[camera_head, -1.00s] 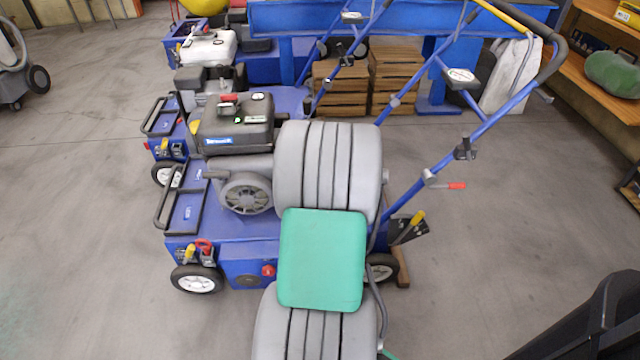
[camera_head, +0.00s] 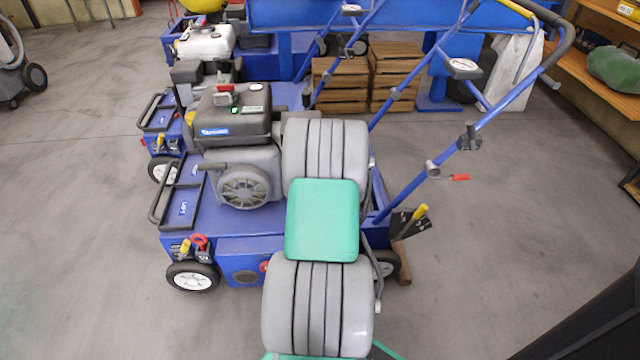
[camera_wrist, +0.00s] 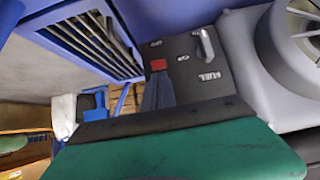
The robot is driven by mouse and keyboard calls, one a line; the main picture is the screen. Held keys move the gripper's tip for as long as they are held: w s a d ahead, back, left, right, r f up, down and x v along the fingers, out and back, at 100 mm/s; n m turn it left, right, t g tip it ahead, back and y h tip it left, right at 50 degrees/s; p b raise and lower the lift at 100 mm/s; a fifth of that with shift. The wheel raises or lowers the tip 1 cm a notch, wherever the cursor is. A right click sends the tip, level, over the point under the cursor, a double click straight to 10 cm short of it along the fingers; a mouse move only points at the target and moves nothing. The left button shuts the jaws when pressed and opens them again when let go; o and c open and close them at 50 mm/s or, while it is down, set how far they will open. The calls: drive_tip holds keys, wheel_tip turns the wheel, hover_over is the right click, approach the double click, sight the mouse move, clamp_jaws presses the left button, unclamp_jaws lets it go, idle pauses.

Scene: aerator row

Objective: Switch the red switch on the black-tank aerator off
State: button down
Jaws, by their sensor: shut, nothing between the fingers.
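The black-tank aerator (camera_head: 210,225) stands nearest in the head view, with its black tank (camera_head: 228,127) on top. In the wrist view a dark panel (camera_wrist: 215,85) carries a small red switch (camera_wrist: 158,64), a silver lever and an upside-down FUEL label. My gripper (camera_wrist: 157,79) is shut and empty. Its fingertips are right by the lower edge of the red switch, and I cannot tell whether they touch it. In the head view my own arm hides the gripper and this panel.
A round fan housing (camera_wrist: 295,35) is right of the panel, and a slatted grille (camera_wrist: 85,40) is left of it. A white-tank aerator (camera_head: 205,42) stands behind. The blue handlebar (camera_head: 440,175) rises at right. Wooden crates (camera_head: 340,85) stand at the back. Floor at left is open.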

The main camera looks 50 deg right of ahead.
drive_tip(key=shift+s+a+f, duration=0.15)
idle(0.4)
drive_tip(key=shift+s+a+f, duration=0.25)
drive_tip(key=shift+a+f, duration=0.05)
drive_tip(key=shift+f, duration=0.25)
drive_tip(key=shift+s+a+f, duration=0.25)
drive_tip(key=shift+a+f, duration=0.05)
drive_tip(key=shift+f, duration=0.2)
drive_tip(key=shift+r, duration=0.1)
drive_tip(key=shift+r+p, duration=0.3)
drive_tip(key=shift+r, duration=0.4)
